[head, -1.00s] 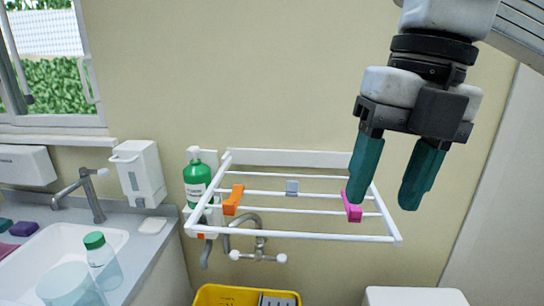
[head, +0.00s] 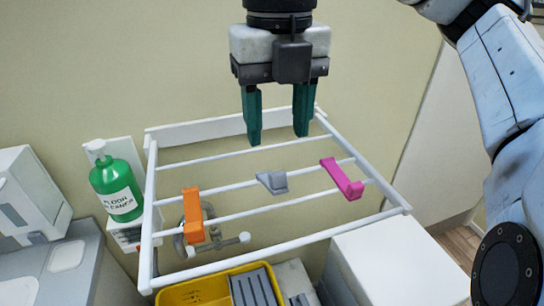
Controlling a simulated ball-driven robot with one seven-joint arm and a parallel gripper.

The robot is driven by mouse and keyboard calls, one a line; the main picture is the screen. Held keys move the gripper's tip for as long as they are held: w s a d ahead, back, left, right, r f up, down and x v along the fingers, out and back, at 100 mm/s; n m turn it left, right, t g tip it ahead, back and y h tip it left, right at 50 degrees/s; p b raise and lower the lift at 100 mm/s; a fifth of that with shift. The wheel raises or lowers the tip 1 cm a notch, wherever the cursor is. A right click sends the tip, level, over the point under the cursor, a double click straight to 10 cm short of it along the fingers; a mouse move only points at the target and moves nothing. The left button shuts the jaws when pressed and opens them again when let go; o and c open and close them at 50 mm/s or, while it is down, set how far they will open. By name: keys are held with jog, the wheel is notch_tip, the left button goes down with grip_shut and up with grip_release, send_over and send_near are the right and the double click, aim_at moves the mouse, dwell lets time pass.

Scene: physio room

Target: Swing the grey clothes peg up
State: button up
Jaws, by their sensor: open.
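The grey clothes peg (head: 272,182) sits on a middle bar of the white wall-mounted drying rack (head: 276,245). It hangs between an orange peg (head: 193,215) on its left and a magenta peg (head: 342,179) on its right. My gripper (head: 277,140) is open and empty, with two green fingers pointing down. In the picture the fingertips are just above and behind the grey peg, over the rear part of the rack. They appear apart from the peg.
A green floor cleaner bottle (head: 117,187) stands in a wall holder left of the rack. A tap (head: 195,230) shows beneath the bars. Below are a yellow bucket (head: 205,292) and a white box (head: 395,262) at the lower right.

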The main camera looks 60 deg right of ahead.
aim_at(277, 173)
notch_tip(277, 173, down, 7)
jog(key=shift+f+p, duration=0.1)
jog(key=shift+p, duration=0.35)
jog(key=shift+s, duration=0.1)
grip_shut()
dwell(0.5)
